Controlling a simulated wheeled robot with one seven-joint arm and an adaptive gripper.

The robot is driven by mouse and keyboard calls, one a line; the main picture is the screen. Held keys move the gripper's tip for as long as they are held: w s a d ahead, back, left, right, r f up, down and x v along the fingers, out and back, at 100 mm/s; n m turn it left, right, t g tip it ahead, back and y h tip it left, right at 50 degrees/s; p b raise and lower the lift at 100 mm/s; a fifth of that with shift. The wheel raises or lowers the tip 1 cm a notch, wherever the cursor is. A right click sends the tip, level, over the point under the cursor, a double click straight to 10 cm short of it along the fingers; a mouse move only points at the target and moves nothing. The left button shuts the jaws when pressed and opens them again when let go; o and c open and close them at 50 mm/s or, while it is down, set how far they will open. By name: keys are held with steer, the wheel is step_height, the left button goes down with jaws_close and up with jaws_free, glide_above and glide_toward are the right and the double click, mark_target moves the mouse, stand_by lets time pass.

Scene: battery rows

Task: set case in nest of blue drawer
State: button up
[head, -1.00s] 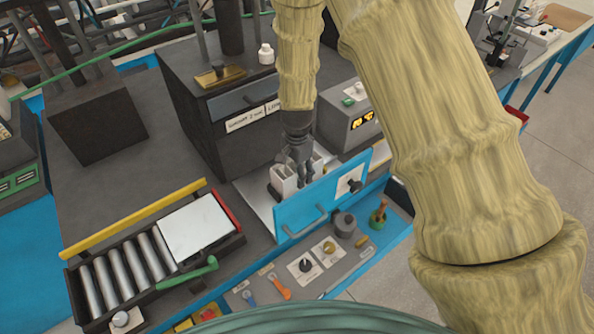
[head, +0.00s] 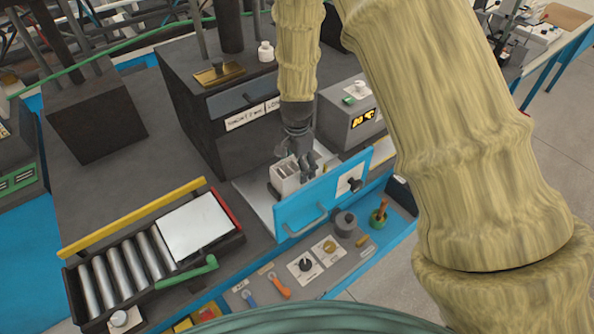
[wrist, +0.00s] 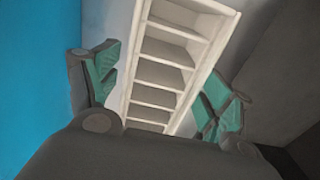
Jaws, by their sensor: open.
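The white case (head: 286,178), with a row of open compartments, stands upright inside the pulled-out blue drawer (head: 292,218), behind its blue front panel. My gripper (head: 306,168) is open at the case's right end in the head view and hides part of it. In the wrist view the case (wrist: 162,70) lies between the two green-padded fingers of my gripper (wrist: 160,95). The blue panel (wrist: 38,65) is at the left there. The nest under the case is hidden, so I cannot tell how it is seated.
A dark cabinet (head: 205,125) stands behind the drawer, and a grey box with a yellow display (head: 345,125) stands to its right. A roller tray with a white plate (head: 195,226) is at the left. A tool panel (head: 325,283) with knobs lies in front.

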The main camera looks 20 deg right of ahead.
steer(key=shift+r+b, duration=1.5)
steer(key=shift+r, duration=3.5)
